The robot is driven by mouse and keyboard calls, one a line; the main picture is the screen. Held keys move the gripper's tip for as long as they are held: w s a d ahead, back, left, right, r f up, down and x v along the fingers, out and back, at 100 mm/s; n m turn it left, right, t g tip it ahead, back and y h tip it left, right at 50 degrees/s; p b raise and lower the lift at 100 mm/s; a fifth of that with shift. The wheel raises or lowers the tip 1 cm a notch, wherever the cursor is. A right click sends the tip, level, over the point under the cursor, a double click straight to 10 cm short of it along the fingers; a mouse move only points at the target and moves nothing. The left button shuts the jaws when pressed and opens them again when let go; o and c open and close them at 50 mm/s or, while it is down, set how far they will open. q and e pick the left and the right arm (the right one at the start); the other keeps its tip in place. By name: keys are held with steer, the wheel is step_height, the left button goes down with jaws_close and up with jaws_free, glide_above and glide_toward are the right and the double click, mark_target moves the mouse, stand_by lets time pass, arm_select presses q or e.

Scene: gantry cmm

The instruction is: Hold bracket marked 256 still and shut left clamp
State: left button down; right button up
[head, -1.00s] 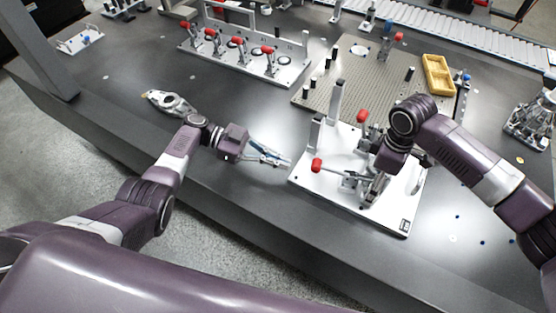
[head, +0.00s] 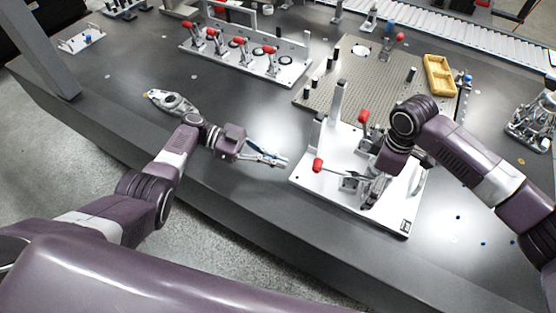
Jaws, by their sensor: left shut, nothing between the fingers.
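The white fixture plate (head: 385,219) lies at the table's front. The left toggle clamp's red handle (head: 318,165) sticks out to the left, low over the plate. A second clamp with a red handle (head: 363,117) stands farther back. My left gripper (head: 284,162) is shut and empty, just left of the plate and a short gap from the left handle. My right gripper (head: 370,201) points down at the plate, right of the left clamp. My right arm covers much of the fixture. I cannot make out the bracket or a 256 mark, nor whether the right fingers hold anything.
A grey metal part (head: 172,103) lies on the table beyond my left forearm. A white rack with several red-handled clamps (head: 285,74) stands behind. A perforated plate (head: 320,92) and a yellow tray (head: 438,76) are at the back right.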

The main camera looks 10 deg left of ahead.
step_height(320, 180, up, 12)
stand_by(0.5)
stand_by(0.4)
